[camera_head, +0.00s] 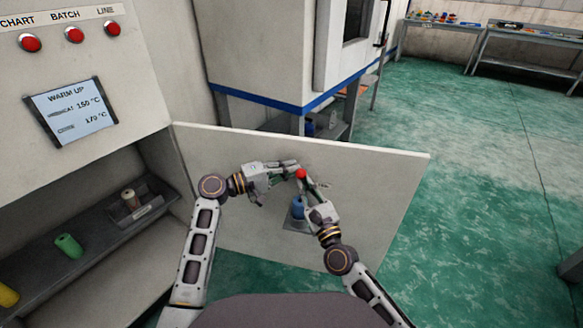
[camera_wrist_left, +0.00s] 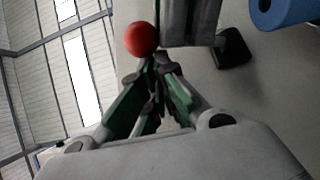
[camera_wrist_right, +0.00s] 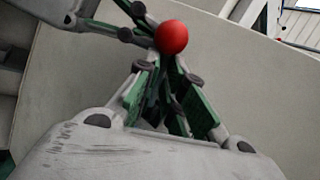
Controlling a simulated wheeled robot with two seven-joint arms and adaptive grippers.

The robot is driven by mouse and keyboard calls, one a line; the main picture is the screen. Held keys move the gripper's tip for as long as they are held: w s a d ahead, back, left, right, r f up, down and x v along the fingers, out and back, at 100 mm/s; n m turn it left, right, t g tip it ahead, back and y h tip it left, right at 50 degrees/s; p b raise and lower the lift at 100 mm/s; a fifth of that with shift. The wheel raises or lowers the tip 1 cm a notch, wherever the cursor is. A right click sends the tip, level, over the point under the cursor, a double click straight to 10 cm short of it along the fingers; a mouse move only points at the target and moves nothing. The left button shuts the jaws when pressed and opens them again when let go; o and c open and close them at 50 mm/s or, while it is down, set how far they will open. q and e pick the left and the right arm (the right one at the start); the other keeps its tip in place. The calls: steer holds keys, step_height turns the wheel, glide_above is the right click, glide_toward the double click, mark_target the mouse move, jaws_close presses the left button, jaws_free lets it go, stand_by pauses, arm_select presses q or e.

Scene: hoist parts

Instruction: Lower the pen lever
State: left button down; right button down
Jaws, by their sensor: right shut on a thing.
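The lever's red ball knob (camera_head: 301,174) stands in front of the low white panel, between my two grippers. It also shows in the left wrist view (camera_wrist_left: 141,39) and the right wrist view (camera_wrist_right: 171,37). My right gripper (camera_head: 305,183) is shut at the knob, its fingertips just below the ball in its wrist view; the lever's stem is mostly hidden by the fingers. My left gripper (camera_head: 292,169) is at the knob's left, its fingers drawn together close to the ball. I cannot tell whether it touches the knob.
The white panel (camera_head: 385,175) stands close behind both grippers. A blue cylinder (camera_head: 297,207) is at a grey bracket below them. To the left are a control cabinet with red buttons (camera_head: 74,34) and a shelf holding a green cylinder (camera_head: 68,245). Green floor (camera_head: 470,130) is open at right.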

arm_select(q)
steer(key=shift+s+d, duration=0.25)
steer(key=shift+s, duration=0.2)
arm_select(e)
steer(key=shift+w+r, duration=0.15)
steer(key=shift+r, duration=0.25)
steer(key=c, duration=1.2)
jaws_free()
steer(key=shift+f, duration=0.1)
steer(key=shift+o, duration=0.2)
steer(key=shift+f, duration=0.2)
steer(key=shift+s+d, duration=0.1)
steer(key=shift+s, duration=0.1)
steer(key=shift+v, duration=0.8)
arm_select(q)
steer(key=shift+w+a, duration=0.1)
steer(key=shift+a, duration=0.05)
arm_select(e)
steer(key=v, duration=1)
steer(key=shift+f, duration=0.1)
